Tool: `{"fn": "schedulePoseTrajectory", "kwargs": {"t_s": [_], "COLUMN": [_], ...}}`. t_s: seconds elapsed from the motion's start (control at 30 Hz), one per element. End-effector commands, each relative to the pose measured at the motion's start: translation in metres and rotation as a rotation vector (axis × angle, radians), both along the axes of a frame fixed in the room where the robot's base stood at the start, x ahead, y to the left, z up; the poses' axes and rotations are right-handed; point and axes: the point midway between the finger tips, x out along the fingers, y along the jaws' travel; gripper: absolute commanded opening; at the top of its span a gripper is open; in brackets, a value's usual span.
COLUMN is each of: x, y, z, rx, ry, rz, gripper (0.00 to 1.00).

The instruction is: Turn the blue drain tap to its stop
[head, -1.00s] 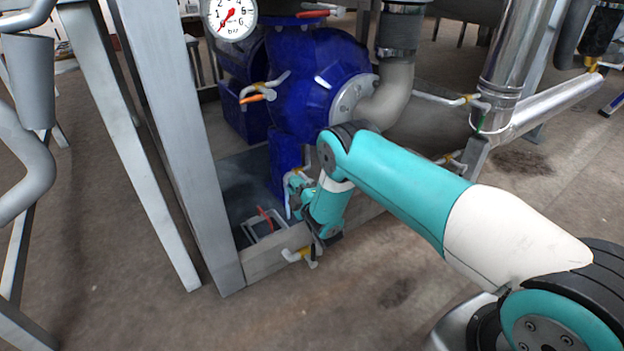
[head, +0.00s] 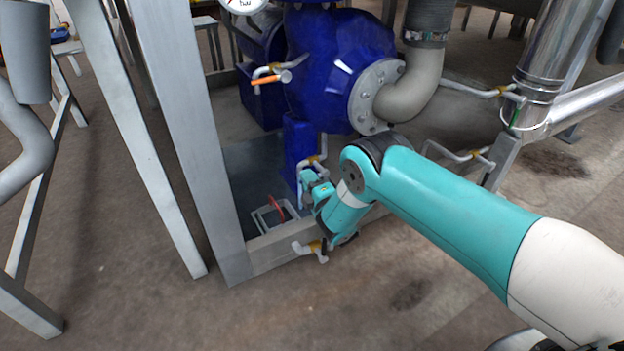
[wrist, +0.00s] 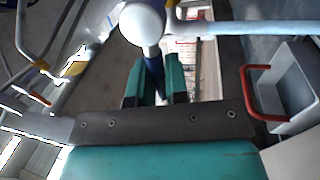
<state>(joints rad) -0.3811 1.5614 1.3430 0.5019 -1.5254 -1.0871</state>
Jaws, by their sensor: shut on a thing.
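The blue drain tap (wrist: 153,68) shows in the wrist view as a dark blue handle under a round white pipe end (wrist: 142,22). My gripper (wrist: 155,80) has its teal fingers on either side of the handle and is shut on it. In the head view my gripper (head: 311,187) is low at the front of the blue pump (head: 335,65), beside a thin white pipe. The tap itself is hidden there behind my gripper and wrist, so I cannot tell its angle from that view.
A small pale tray with a red handle (head: 277,204) lies left of my gripper; its red handle (wrist: 250,95) is at the right in the wrist view. A pipe with a yellow fitting (head: 315,246) sticks out just below. A grey steel post (head: 190,130) stands at the left.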

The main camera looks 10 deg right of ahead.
Motion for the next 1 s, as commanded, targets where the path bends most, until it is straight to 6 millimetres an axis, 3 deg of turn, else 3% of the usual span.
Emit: {"fn": "schedulePoseTrajectory", "kwargs": {"t_s": [0.13, 0.17, 0.23, 0.67, 0.97, 1.0], "x": [-0.001, -0.001, -0.001, -0.003, -0.028, -0.039], "y": [-0.002, -0.002, -0.002, -0.003, -0.013, -0.017], "z": [-0.003, -0.003, -0.003, 0.001, 0.003, -0.002], "rx": [-0.011, -0.010, -0.009, -0.005, -0.003, -0.005], "ry": [0.004, 0.004, 0.004, 0.002, 0.004, 0.009], "rz": [-0.005, -0.005, -0.005, -0.001, -0.004, -0.003], "gripper": [0.00, 0.22, 0.38, 0.39, 0.39, 0.39]}}
